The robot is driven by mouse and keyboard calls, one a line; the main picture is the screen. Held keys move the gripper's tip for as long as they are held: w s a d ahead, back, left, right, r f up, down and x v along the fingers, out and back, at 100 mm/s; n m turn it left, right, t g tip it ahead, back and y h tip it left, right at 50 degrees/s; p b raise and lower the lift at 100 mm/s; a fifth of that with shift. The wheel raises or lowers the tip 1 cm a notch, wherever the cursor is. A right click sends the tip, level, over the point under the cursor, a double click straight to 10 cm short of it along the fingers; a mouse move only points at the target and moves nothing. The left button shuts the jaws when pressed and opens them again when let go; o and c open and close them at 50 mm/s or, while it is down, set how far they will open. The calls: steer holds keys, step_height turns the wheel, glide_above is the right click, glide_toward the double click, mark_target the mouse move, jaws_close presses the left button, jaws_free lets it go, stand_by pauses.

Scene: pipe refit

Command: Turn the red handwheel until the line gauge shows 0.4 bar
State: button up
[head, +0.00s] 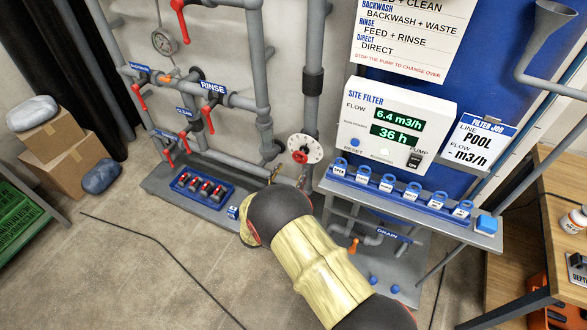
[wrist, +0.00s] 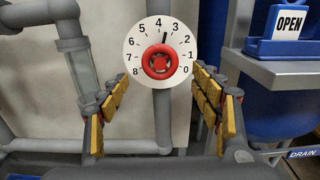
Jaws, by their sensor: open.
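The red handwheel (wrist: 160,62) sits in the middle of a white dial plate (wrist: 133,45) numbered 0 to 8. A dark mark above the wheel points between 3 and 4. The handwheel (head: 300,157) also shows in the head view, on the pipework left of the site filter panel. My gripper (wrist: 160,84) is open and empty, its yellow-padded fingers left and right of the wheel and apart from it. In the head view my arm hides most of the gripper. A round gauge (head: 164,41) is on the upper left pipes; its reading is too small to tell.
Grey pipes with red lever handles (head: 211,115) stand left of the wheel. A shelf with blue tags (head: 402,189) juts out to the right; its OPEN tag (wrist: 289,24) is near my right finger. A blue tray (head: 203,187) lies below left.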

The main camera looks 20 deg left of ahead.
mark_target(299, 160)
steer(key=w, duration=0.2)
steer(key=w+b, duration=0.1)
steer(key=w, duration=0.5)
steer(key=shift+w+d+f+b, duration=0.1)
steer(key=shift+w+d+b, duration=0.1)
steer(key=shift+d+b, duration=0.2)
steer(key=shift+c, duration=1.3)
steer(key=c, duration=0.9)
